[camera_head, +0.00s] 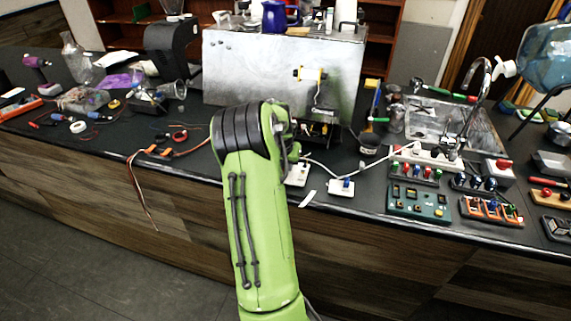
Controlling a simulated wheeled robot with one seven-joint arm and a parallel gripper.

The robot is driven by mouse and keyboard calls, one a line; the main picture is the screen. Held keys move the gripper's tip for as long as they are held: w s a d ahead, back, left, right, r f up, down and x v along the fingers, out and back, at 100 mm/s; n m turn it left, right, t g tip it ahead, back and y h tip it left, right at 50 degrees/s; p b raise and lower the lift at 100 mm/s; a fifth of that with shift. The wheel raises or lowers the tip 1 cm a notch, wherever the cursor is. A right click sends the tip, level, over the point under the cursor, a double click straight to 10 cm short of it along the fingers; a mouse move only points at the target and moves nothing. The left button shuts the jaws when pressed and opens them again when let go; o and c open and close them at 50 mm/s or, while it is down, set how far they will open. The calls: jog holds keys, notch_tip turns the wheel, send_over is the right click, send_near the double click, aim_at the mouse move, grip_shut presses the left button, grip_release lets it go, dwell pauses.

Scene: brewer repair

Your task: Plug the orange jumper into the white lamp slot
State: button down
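My green arm reaches up the middle of the view to the counter. Its dark-banded joint covers what lies behind it, and my gripper's fingers cannot be made out. An orange lead with orange connector ends (157,152) lies on the counter left of my arm, and its thin wires hang over the front edge. I cannot tell if this is the orange jumper. A small white box (297,175) is just right of my arm, and a white box with a blue part (341,187) is beside it. I cannot tell which thing holds the white lamp slot.
The metal brewer housing (285,65) stands behind my arm. Boards with coloured parts (418,200) and a white power strip (428,157) crowd the right. A sink (440,115) and a blue water bottle (545,58) are at the far right. Tools clutter the left.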

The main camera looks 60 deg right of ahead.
jog(key=c, duration=1.1)
grip_release()
jog(key=shift+o, duration=0.2)
jog(key=p+v, duration=0.1)
jog(key=v, duration=1.4)
jog(key=shift+r+p, duration=0.35)
jog(key=shift+r, duration=0.05)
